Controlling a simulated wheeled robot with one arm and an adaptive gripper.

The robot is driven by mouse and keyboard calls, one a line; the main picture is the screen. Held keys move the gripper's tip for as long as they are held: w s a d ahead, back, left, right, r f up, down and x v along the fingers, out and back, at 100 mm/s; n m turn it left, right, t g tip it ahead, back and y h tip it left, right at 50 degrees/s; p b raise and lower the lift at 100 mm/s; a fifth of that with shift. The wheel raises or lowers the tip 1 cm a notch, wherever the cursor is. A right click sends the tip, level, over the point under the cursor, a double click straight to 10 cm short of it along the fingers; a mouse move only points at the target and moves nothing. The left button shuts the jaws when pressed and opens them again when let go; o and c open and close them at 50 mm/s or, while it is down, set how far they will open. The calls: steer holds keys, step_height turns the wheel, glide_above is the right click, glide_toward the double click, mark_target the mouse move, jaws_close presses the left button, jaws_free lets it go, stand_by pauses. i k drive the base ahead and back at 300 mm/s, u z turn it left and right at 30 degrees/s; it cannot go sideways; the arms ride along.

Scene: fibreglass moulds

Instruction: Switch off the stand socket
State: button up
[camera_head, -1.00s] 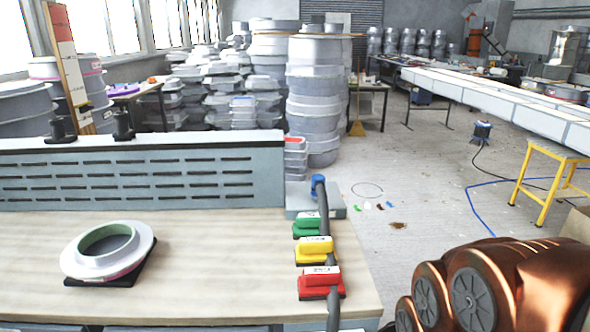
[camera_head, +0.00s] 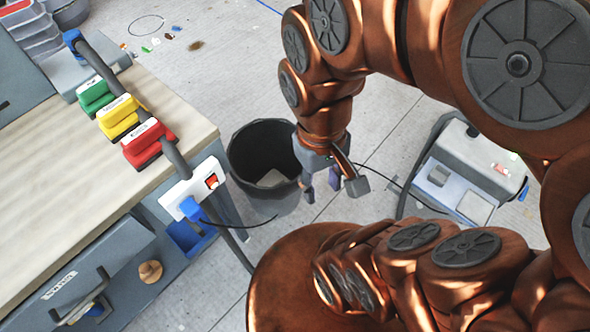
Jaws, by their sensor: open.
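The stand socket is a white block (camera_head: 194,187) at the corner of the workbench, at the lower end of a dark hose or rail. A red rocker switch (camera_head: 212,181) sits on its right part. A blue plug (camera_head: 193,209) with a black cable sits at its lower left. My gripper (camera_head: 321,187) hangs to the right of the socket, apart from it, over the floor by a dark bin. Its fingers point down, spread and empty. Whether the switch is on or off is too small to tell.
The dark bin (camera_head: 263,158) stands between the bench and my gripper. A grey machine (camera_head: 462,170) stands on the floor at right. An open drawer (camera_head: 85,275) juts out lower left.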

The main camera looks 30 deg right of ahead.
mark_target(212, 182)
steer(key=z, duration=0.2)
steer(key=k, duration=1.1)
steer(key=u, duration=0.9)
